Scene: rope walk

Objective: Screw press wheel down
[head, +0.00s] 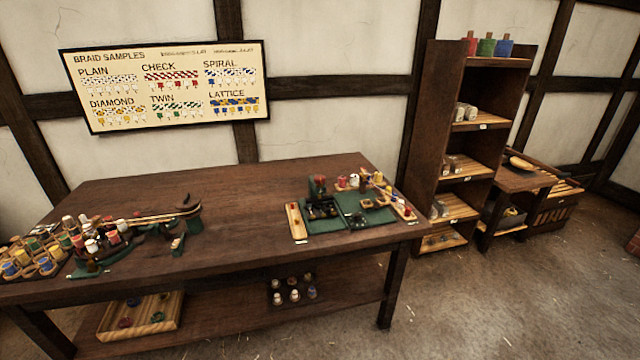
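Neither of my grippers shows in the head view.
The long wooden table (240,200) has bare wood in its middle. Spools (112,236) and green tools crowd its left end. A wooden tray (140,318) lies on the lower shelf. A tall shelf (425,130) stands to the right, with open floor (480,310) in front.

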